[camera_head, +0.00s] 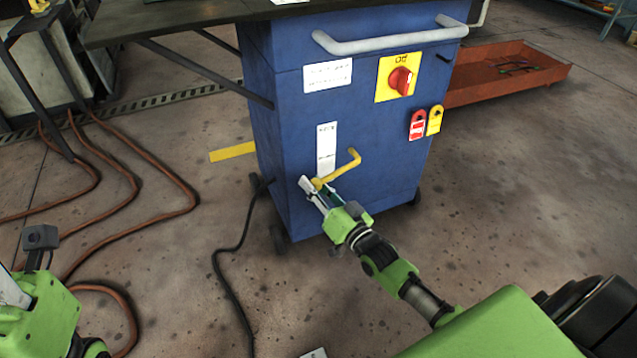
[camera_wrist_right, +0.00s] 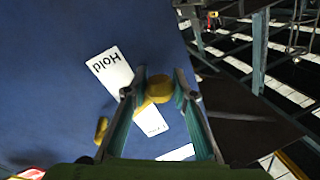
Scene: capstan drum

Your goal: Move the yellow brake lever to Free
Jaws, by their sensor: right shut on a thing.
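The yellow brake lever (camera_head: 345,168) is a bent rod on the front of the blue cabinet (camera_head: 385,150), beside a tall white label plate (camera_head: 326,150). My right gripper (camera_head: 314,186) is shut on the lever at its left, lower end. In the right wrist view the lever's round yellow end (camera_wrist_right: 159,88) sits between the fingers of my right gripper (camera_wrist_right: 157,95). A white label reading "Hold" (camera_wrist_right: 109,69) shows beside it; a second label (camera_wrist_right: 152,120) is partly hidden. Part of my left arm's end shows at lower left in the head view; its fingers are not clear.
A red rotary switch (camera_head: 400,81), a red tag (camera_head: 417,125), a yellow tag (camera_head: 435,120) and a grey handle bar (camera_head: 390,40) are on the cabinet. A black cable (camera_head: 232,260) and orange hoses (camera_head: 130,180) lie on the floor. A red tray (camera_head: 500,85) stands behind.

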